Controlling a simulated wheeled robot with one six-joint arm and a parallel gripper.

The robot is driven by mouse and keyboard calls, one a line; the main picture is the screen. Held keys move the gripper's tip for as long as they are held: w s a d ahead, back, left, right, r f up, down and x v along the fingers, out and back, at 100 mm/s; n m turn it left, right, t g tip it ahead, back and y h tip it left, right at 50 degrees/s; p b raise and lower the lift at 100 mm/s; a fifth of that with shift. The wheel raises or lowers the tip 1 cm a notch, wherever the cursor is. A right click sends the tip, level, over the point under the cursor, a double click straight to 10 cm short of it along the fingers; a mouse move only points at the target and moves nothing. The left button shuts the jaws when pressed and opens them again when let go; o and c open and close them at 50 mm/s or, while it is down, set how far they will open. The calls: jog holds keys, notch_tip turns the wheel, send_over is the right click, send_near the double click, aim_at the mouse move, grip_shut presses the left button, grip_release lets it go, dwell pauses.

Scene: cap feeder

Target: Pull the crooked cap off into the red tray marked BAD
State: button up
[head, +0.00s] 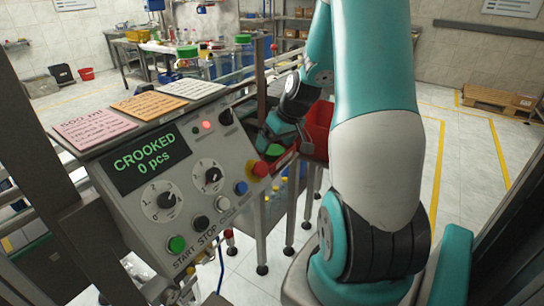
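My arm reaches over from the right, and its gripper (275,142) is low behind the right edge of the control panel. Its fingers are small, dark and partly hidden, so I cannot see whether they are open or hold anything. A green round piece (273,150), perhaps a cap, shows right at the gripper; I cannot tell if it is tilted or touched. A red tray (318,128) stands just right of the gripper, partly covered by my arm. No BAD marking is readable on it.
The control panel (150,205) fills the left front; its display (146,162) reads CROOKED 0 pcs and a red lamp (208,125) is lit. Pink, orange and white cards (148,104) lie on top. Metal rails and posts (261,70) stand behind. Open floor lies right of my arm.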

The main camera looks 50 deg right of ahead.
jog(key=a+v, duration=0.1)
jog(key=v, duration=1.6)
jog(key=shift+d+r, duration=0.2)
jog(key=shift+d, duration=0.25)
jog(key=shift+s, duration=0.15)
